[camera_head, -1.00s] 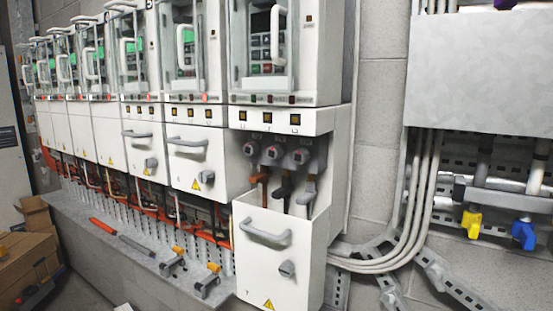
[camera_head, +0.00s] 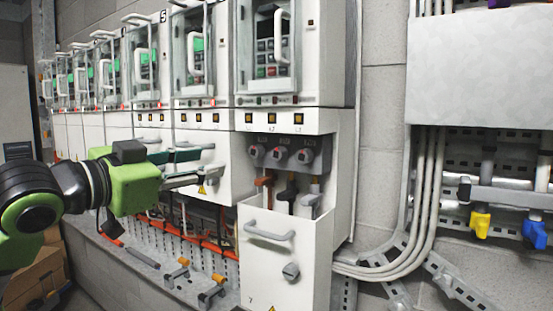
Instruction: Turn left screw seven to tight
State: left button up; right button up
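The nearest drive unit has its lower front cover (camera_head: 268,262) tipped forward, with a faint 7 low on it. Behind it, three round grey terminal screws sit in a row: the left screw (camera_head: 257,152), the middle screw (camera_head: 280,155) and the right screw (camera_head: 304,157). An orange-brown lead, a black lead and a grey lead hang below them. Their exact turn is too small to read. My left gripper (camera_head: 205,165) reaches in from the left in front of the neighbouring unit, fingers apart, with nothing seen between them. It is left of the left screw, apart from it. My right gripper is out of view.
A row of drive units with handled doors (camera_head: 193,50) recedes left. The open cover's handle (camera_head: 269,231) sticks out below the screws. Orange-tipped clamps (camera_head: 212,292) stand on the ledge. Yellow (camera_head: 480,223) and blue (camera_head: 535,233) valves hang at right.

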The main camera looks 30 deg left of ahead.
pick_arm(q)
jog(key=p, duration=0.6)
send_near(256, 152)
jog(key=w, duration=0.3)
jog(key=w+p, duration=0.3)
jog(key=shift+d+r, duration=0.1)
jog(key=shift+r, duration=0.25)
jog(key=shift+w+d+f+p, duration=0.1)
jog(key=shift+w+f+p, duration=0.05)
jog(key=shift+w+p, duration=0.25)
jog(key=shift+w+d+f+p, duration=0.15)
jog(key=shift+w+p, duration=0.15)
jog(key=shift+w, duration=0.15)
jog(key=shift+a, duration=0.1)
grip_shut()
